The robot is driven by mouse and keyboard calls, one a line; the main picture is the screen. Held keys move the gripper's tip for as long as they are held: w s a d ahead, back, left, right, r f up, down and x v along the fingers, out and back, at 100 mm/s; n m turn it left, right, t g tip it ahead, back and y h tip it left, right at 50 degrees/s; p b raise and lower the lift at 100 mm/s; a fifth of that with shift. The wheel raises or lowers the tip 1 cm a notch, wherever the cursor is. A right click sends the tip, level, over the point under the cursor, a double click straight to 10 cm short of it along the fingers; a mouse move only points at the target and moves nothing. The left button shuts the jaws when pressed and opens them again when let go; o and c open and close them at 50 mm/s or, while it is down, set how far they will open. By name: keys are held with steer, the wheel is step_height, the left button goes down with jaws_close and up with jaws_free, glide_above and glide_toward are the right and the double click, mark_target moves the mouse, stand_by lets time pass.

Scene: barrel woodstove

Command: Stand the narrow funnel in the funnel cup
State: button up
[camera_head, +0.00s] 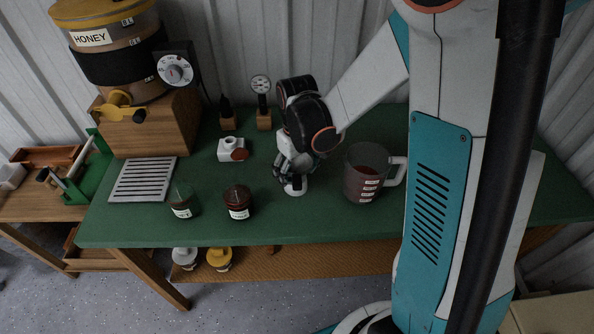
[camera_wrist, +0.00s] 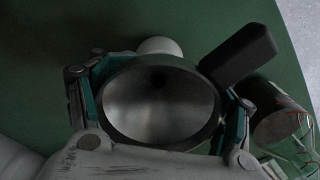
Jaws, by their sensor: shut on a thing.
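My gripper (camera_head: 290,168) is shut on a metal funnel, low over the green table. In the wrist view the funnel (camera_wrist: 158,102) shows as a wide, shiny grey bowl between the fingers, with a dark opening near its far wall. A small white cup (camera_head: 296,188) stands on the table right under the gripper, and its rounded edge (camera_wrist: 160,46) shows just beyond the funnel's rim in the wrist view. The funnel's spout is hidden, so I cannot tell whether it is inside the cup or above it.
A measuring jug (camera_head: 368,174) with dark liquid stands close right of my gripper. A white block (camera_head: 232,149), a gauge stand (camera_head: 263,118) and a honey tank (camera_head: 115,45) are farther back.

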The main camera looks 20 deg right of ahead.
mark_target(297, 161)
steer(key=shift+f+b, duration=0.4)
steer(key=shift+f, duration=0.1)
steer(key=o, duration=1.7)
steer(key=shift+o, duration=0.2)
steer(key=shift+r, duration=0.15)
steer(key=shift+r+p, duration=2.25)
steer(key=shift+r, duration=0.65)
